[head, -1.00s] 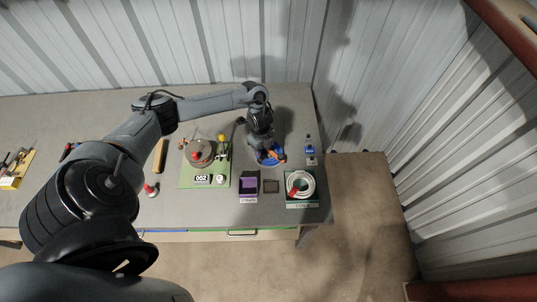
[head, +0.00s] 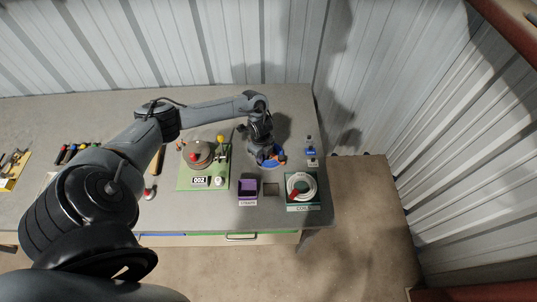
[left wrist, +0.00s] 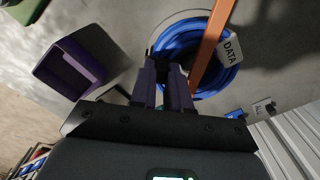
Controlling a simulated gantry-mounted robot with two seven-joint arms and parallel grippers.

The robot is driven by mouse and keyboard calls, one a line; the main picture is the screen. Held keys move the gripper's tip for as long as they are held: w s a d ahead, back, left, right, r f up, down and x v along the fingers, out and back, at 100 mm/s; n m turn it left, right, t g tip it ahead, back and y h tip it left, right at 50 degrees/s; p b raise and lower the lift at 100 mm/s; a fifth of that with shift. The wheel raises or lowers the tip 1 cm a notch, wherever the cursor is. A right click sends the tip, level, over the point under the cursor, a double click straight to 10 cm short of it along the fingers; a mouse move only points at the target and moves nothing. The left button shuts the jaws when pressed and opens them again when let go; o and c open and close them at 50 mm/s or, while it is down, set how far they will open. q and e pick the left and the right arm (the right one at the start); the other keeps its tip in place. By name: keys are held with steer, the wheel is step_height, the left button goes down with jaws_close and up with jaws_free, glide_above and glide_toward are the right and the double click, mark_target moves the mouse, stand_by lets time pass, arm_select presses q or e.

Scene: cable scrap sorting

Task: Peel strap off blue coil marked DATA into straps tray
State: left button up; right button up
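The blue coil (head: 262,163) lies on the bench, partly hidden under my left gripper. In the left wrist view the coil (left wrist: 184,36) carries a white tag (left wrist: 231,47) reading DATA, and an orange strap (left wrist: 210,38) crosses its right side. My left gripper (left wrist: 162,66) points at the coil's near part, with a narrow gap between its purple fingers and nothing visible between them. The strap passes just right of the fingers; I cannot tell whether they touch it or the coil. The purple straps tray (head: 248,188) stands in front, left of the coil. My right gripper is out of view.
A green board (head: 188,181) with a round fixture is to the left. Small tagged items (head: 311,151) lie at the right.

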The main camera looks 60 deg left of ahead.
arm_select(q)
steer(key=shift+o, duration=1.1)
jaws_close()
steer(key=shift+r+p, duration=0.3)
steer(key=shift+r+p, duration=2.35)
steer(key=shift+p, duration=0.05)
